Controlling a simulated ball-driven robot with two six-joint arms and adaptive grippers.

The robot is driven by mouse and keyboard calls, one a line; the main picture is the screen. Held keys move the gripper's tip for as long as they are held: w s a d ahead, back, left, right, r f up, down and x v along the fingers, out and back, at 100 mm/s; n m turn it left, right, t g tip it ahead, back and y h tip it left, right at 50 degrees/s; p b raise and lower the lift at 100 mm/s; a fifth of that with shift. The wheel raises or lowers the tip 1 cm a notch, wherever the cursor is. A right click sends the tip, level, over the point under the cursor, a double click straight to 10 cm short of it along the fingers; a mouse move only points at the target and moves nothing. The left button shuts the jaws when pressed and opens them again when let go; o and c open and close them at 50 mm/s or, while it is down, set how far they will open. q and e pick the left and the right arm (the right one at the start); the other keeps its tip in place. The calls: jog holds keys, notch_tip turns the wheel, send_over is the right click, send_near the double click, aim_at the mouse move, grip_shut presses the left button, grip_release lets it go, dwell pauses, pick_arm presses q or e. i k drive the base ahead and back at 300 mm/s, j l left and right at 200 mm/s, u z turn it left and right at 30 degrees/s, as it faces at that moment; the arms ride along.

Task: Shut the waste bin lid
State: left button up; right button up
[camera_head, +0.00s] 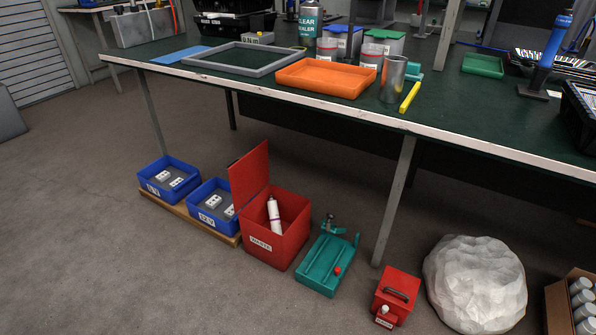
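The waste bin (276,249) is a red square box with a white label on its front, standing on the floor below the workbench. Its red lid (249,174) is open and stands roughly upright on the bin's left side. A white tube (274,214) with a dark band leans inside the bin. Neither of my grippers shows in the head view.
Two blue bins (215,219) on a wooden board stand close left of the waste bin. A teal fixture (326,264), a small red box (397,290) and a white wrapped bundle (474,283) stand to its right. The bench edge (300,104) overhangs behind. Floor in front is clear.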

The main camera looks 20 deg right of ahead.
aim_at(247, 176)
jog(key=i+j+z, duration=0.15)
jog(key=z, duration=0.25)
jog(key=i+j+z, duration=0.1)
jog(key=j+z, duration=0.2)
jog(key=z, duration=0.15)
jog(key=i+j+z, duration=0.1)
jog(key=j+z, duration=0.15)
jog(key=z, duration=0.15)
jog(key=j+z, duration=0.4)
jog(key=i+l, duration=0.05)
jog(key=l, duration=0.05)
